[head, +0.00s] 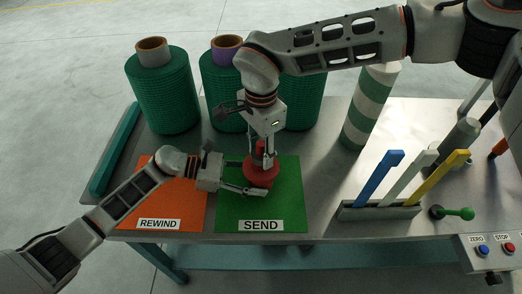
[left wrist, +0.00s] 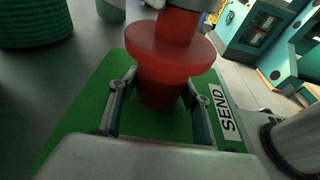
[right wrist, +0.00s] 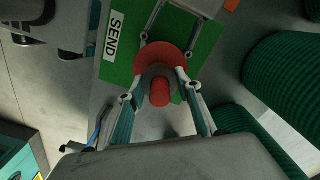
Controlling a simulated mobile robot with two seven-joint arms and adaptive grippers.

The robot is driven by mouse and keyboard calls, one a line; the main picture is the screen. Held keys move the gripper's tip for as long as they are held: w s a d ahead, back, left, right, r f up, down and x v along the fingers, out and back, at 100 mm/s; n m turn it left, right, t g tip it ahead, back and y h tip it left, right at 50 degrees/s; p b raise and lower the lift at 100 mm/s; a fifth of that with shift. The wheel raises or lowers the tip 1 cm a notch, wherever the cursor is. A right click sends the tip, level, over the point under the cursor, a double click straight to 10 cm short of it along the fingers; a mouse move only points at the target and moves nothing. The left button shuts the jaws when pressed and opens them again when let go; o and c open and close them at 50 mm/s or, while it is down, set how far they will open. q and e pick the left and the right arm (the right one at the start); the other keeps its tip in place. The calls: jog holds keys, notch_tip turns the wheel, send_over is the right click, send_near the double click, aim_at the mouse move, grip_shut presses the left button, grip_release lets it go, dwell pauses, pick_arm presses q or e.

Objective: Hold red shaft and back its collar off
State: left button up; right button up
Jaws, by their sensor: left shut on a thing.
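The red shaft (head: 259,149) stands upright on the green SEND mat (head: 288,215), with a wide red disc (head: 262,180) around it. My left gripper (left wrist: 160,88) comes in low from the left and is shut on the red shaft below the disc, as the left wrist view shows (left wrist: 158,94). My right gripper (right wrist: 160,82) points down from above. Its fingers stand apart on either side of the shaft's upper end (right wrist: 160,93). A greyish ring (right wrist: 153,73), perhaps the collar, shows around the shaft above the disc. Finger contact with it is unclear.
The orange REWIND mat (head: 180,205) lies left of the green one. Green net rolls (head: 160,90) stand behind. A rack (head: 378,213) with blue, white and yellow bars, a green dumbbell-shaped piece (head: 455,213) and a button panel (head: 490,258) are at the right.

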aim_at(261, 143)
jog(key=shift+o, duration=0.6)
jog(key=shift+r, duration=2.5)
jog(key=shift+o, duration=0.4)
jog(key=o, duration=0.5)
notch_tip(261, 143, up, 12)
jog(key=shift+r, duration=0.1)
